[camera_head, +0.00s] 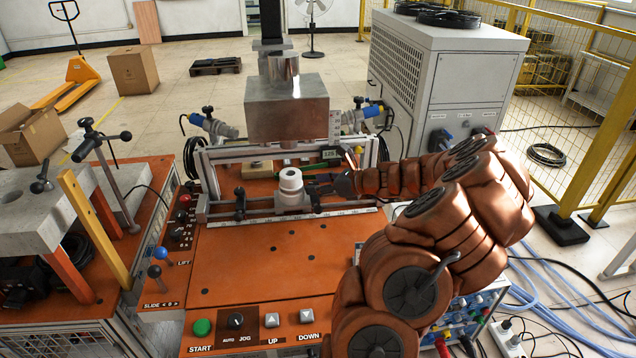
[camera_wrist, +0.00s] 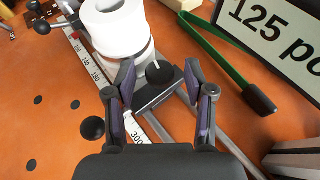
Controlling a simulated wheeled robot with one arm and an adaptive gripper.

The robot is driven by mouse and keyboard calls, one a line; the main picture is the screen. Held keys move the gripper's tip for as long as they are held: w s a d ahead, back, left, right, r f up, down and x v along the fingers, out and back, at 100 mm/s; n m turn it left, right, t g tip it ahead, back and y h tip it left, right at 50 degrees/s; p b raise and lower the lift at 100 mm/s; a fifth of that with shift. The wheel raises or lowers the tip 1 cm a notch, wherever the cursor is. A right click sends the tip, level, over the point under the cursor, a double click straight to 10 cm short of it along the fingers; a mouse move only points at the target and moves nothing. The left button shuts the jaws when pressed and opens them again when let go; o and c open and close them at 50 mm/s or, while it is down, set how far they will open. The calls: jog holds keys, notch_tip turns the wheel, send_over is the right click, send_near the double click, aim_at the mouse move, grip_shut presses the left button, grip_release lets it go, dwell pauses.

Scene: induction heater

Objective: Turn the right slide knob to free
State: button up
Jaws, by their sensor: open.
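The right slide knob (camera_wrist: 160,73) is a small round black knob with a pale mark on a dark slide block (camera_wrist: 158,92). In the wrist view it lies between the two fingertips of my gripper (camera_wrist: 160,78), which is open with a finger on either side. I cannot tell whether either finger touches it. In the head view my gripper (camera_head: 328,187) reaches in from the right beside the slide, and the knob is too small and partly hidden to make out its setting.
A white cylinder (camera_head: 290,180) stands left of my gripper, under a metal block (camera_head: 287,107). A scale strip (camera_wrist: 97,68) runs along the orange table. A green-handled tool (camera_wrist: 225,55) and a "125" sign (camera_wrist: 270,35) lie at right in the wrist view.

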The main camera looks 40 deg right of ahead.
jog(key=shift+w, duration=0.1)
jog(key=shift+c, duration=0.4)
grip_shut()
jog(key=shift+r+y+p, duration=0.1)
jog(key=shift+y+p, duration=0.2)
jog(key=shift+p, duration=0.05)
jog(key=shift+d+n, duration=0.1)
jog(key=shift+n, duration=0.3)
jog(key=shift+w+d+n+g+y+p, duration=0.1)
jog(key=shift+n+g+y+p, duration=0.5)
jog(key=shift+n+y+p, duration=0.65)
jog(key=shift+y, duration=0.25)
jog(key=shift+o, duration=0.4)
grip_release()
